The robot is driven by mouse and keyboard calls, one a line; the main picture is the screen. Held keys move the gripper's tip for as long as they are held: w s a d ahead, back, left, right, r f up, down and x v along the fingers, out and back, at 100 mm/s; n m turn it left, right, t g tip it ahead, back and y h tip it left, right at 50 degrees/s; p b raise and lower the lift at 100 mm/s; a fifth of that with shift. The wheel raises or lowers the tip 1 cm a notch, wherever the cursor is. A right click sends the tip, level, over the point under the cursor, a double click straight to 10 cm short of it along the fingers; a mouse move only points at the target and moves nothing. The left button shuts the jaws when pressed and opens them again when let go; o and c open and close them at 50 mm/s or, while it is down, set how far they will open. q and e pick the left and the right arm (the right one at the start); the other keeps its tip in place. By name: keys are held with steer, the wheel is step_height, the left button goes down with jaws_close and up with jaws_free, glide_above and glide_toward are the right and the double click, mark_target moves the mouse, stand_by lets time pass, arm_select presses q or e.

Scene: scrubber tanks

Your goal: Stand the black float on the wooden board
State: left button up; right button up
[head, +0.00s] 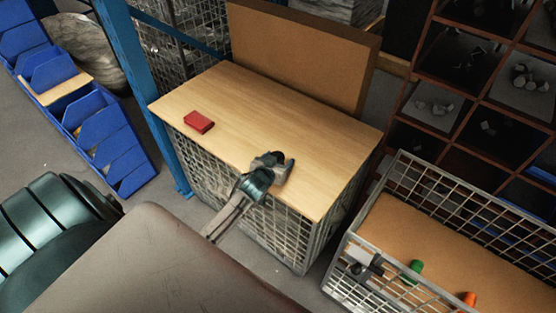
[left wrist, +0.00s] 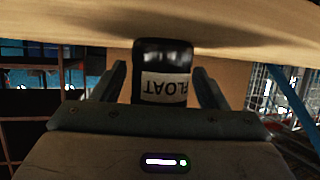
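The black float (left wrist: 163,58) is a short dark cylinder with a white label reading FLOAT, upside down in the left wrist view. It sits between the fingers of my left gripper (left wrist: 162,85), which appear closed on its sides. In the head view my left gripper (head: 277,166) is at the front edge of the wooden board (head: 245,110), with the dark float (head: 268,158) at its fingers. The float looks upright, its base at or very near the board; contact is unclear. My right gripper is not clearly seen.
A red block (head: 199,122) lies on the board's left part. A brown panel (head: 300,55) stands along its back edge. A wire crate (head: 440,240) with a green item (head: 412,269) and an orange item (head: 467,299) stands at right. The board's middle is clear.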

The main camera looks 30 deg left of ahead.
arm_select(q)
steer(key=shift+r, duration=0.15)
steer(key=shift+s, duration=0.3)
steer(key=b+v, duration=0.2)
steer(key=v, duration=0.9)
steer(key=shift+r, duration=0.2)
steer(key=shift+s+d, duration=0.1)
steer(key=shift+s, duration=0.1)
